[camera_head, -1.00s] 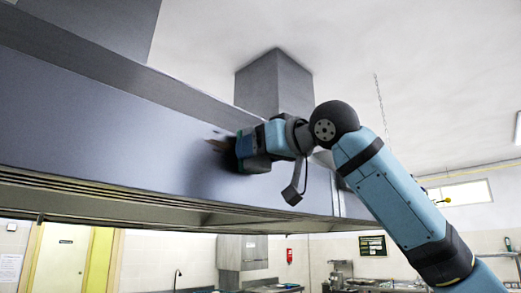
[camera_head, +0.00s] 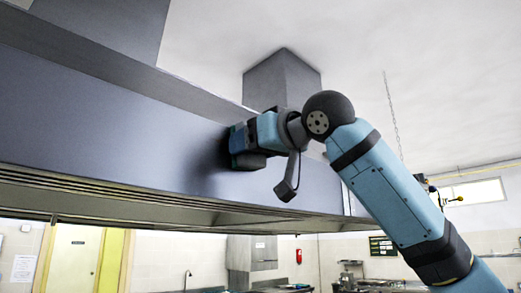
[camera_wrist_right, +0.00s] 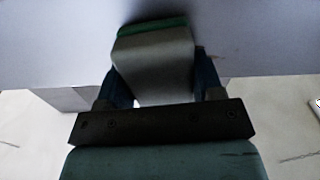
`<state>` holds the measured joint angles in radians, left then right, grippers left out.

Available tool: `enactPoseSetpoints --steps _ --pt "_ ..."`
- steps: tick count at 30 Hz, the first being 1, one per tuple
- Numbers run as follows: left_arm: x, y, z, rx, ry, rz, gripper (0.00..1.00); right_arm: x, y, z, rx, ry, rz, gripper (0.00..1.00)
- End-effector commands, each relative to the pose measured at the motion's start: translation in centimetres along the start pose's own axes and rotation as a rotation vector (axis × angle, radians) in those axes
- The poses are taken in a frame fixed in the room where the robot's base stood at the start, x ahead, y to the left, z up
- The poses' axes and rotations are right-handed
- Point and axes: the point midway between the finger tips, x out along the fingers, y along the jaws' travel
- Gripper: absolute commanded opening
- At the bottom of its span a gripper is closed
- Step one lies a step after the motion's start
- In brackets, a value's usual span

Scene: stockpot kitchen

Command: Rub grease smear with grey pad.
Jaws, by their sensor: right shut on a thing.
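The grey pad (camera_wrist_right: 153,62) is a block with a green layer along its far edge. My right gripper (camera_wrist_right: 155,88) is shut on it, a dark finger on each side. In the head view my right gripper (camera_head: 243,144) is up at the hood's grey front panel (camera_head: 100,115), with the pad side turned to the panel. The pad appears to be against the panel; exact contact is hard to tell. The rest of the smear is hidden or not visible. My left gripper is out of view.
The hood's lower edge with its slatted underside (camera_head: 130,200) runs below the gripper. A square duct (camera_head: 282,80) rises behind it. A chain (camera_head: 393,115) hangs from the ceiling at right. The panel left of the gripper is clear.

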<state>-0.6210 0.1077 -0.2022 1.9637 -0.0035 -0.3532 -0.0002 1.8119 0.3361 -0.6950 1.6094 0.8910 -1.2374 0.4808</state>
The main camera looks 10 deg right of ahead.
Motion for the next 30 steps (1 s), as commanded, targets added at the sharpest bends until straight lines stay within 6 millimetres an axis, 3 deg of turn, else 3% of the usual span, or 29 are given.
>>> enactPoseSetpoints --steps 30 --pt "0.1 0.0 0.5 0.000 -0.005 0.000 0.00 0.4 -6.2 -0.6 -0.002 0.001 -0.003 0.42"
